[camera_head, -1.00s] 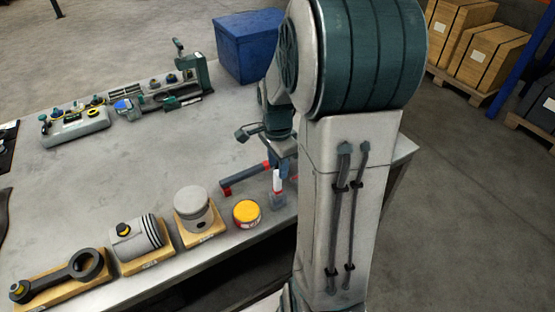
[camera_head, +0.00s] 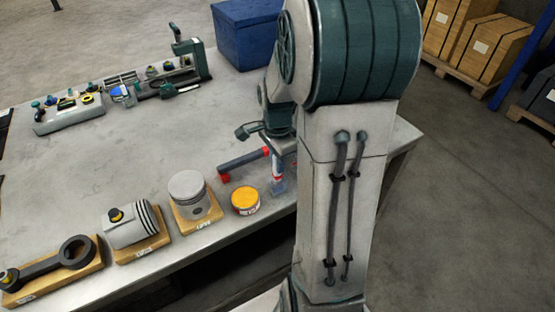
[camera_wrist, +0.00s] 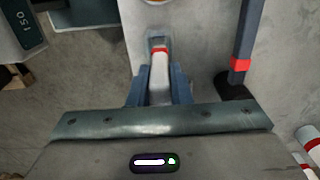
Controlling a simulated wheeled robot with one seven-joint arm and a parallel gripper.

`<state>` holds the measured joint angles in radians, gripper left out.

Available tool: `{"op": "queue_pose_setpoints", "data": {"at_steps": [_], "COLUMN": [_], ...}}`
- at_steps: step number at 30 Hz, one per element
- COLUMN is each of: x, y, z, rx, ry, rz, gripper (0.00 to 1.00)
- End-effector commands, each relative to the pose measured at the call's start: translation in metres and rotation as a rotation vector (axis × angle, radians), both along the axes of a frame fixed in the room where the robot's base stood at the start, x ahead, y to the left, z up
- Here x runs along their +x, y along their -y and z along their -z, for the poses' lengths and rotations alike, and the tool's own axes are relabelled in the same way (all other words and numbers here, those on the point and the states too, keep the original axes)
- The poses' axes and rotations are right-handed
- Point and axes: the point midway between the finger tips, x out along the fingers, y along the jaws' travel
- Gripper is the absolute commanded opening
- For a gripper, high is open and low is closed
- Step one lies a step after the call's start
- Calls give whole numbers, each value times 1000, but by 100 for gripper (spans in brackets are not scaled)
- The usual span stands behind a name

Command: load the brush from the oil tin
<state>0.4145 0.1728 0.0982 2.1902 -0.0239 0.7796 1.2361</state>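The oil tin (camera_head: 245,199), round with a yellow-orange top, stands near the table's front edge. Only its rim shows at the top of the wrist view. What looks like the brush, a white handle (camera_wrist: 160,82) with a red band, stands on a small grey block (camera_head: 278,187) right of the tin. My gripper (camera_wrist: 159,72) is at the handle, its two blue fingers on either side of it. Whether they press on the handle or stand slightly apart from it cannot be told. My arm hides part of the gripper in the head view.
A grey bar with red ends (camera_head: 243,160) lies behind the tin. A piston (camera_head: 188,193), a second cylinder part (camera_head: 128,226) and a connecting rod (camera_head: 52,266) rest on wooden blocks to the left. A blue box (camera_head: 248,36) stands behind. The table's middle is clear.

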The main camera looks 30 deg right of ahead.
Motion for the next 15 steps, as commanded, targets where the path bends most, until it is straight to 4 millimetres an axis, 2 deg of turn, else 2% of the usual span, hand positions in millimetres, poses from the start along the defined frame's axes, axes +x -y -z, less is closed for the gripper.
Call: {"op": "queue_pose_setpoints", "data": {"at_steps": [5, 15], "x": [0, 0], "y": [0, 0], "z": [-2, -21], "rx": [0, 0], "ry": [1, 0], "rz": [0, -1], "gripper": [0, 0]}}
